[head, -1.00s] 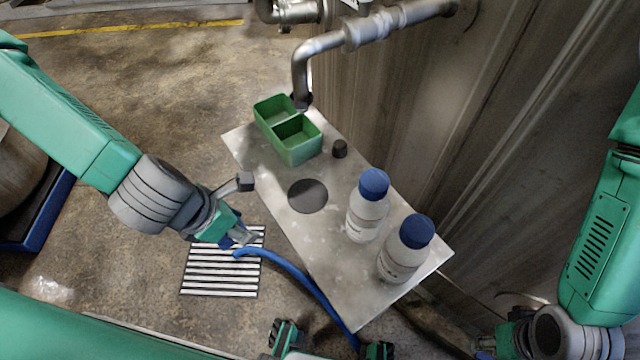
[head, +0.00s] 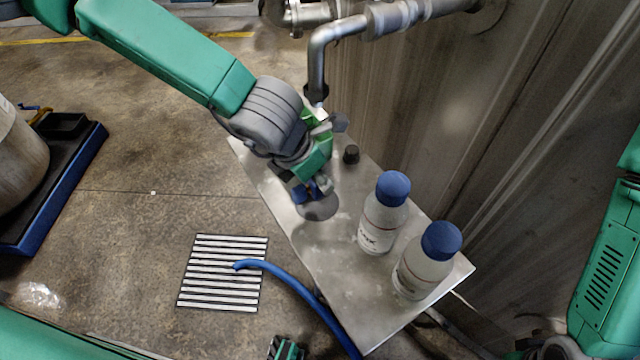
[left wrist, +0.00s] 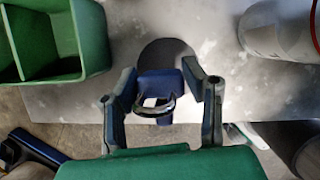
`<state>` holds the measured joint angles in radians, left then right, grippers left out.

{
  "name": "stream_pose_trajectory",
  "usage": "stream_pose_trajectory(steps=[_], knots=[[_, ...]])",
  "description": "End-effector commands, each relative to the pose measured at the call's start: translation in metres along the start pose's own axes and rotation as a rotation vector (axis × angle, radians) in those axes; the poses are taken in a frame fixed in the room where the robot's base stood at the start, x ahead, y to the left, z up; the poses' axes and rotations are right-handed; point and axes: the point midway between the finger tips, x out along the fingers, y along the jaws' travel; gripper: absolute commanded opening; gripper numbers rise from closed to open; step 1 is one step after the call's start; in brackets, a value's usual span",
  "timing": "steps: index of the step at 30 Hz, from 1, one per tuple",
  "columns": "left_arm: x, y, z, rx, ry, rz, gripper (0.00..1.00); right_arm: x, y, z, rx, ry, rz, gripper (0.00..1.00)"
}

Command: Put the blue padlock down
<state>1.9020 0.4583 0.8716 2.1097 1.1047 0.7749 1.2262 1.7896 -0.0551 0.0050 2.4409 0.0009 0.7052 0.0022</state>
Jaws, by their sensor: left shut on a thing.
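The blue padlock (left wrist: 160,84) is between the fingers of my left gripper (left wrist: 162,95) in the left wrist view, with its metal shackle toward the wrist. In the head view the padlock (head: 306,192) shows as a small blue shape below my left gripper (head: 312,185). The gripper is shut on it, over the dark round spot (head: 318,208) on the metal table (head: 345,290). I cannot tell whether the padlock touches the table. My right gripper is not clearly visible at the lower right of the head view.
Two white bottles with blue caps (head: 384,215) (head: 428,260) stand on the table to the right. A small black knob (head: 351,154) is behind. A green divided box (left wrist: 62,40) shows in the left wrist view. A blue hose (head: 300,290) runs past the table's left edge.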

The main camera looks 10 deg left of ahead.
Motion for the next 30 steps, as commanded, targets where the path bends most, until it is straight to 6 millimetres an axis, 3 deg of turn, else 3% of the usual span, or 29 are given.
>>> stream_pose_trajectory(steps=[5,12,22,23,24,30], knots=[[0.006,-0.002,0.009,0.002,0.000,0.000,0.06,0.002,0.000,0.000,0.000,0.000,0.000,0.40],[0.035,-0.001,-0.005,0.002,0.001,-0.003,0.06,0.013,0.000,0.001,0.001,0.000,0.000,0.40],[0.037,-0.001,-0.006,0.002,0.000,-0.001,0.06,0.012,0.000,0.001,0.001,0.000,0.000,0.40],[0.037,-0.001,-0.006,0.002,0.000,-0.001,0.49,0.012,0.000,0.001,0.000,0.000,0.000,0.40],[0.037,-0.001,-0.006,0.002,0.000,-0.001,0.60,0.012,0.000,0.001,0.000,0.000,0.000,0.40],[0.037,-0.002,-0.005,0.002,0.000,-0.001,0.60,0.012,0.000,0.001,0.000,0.000,0.000,0.40]])
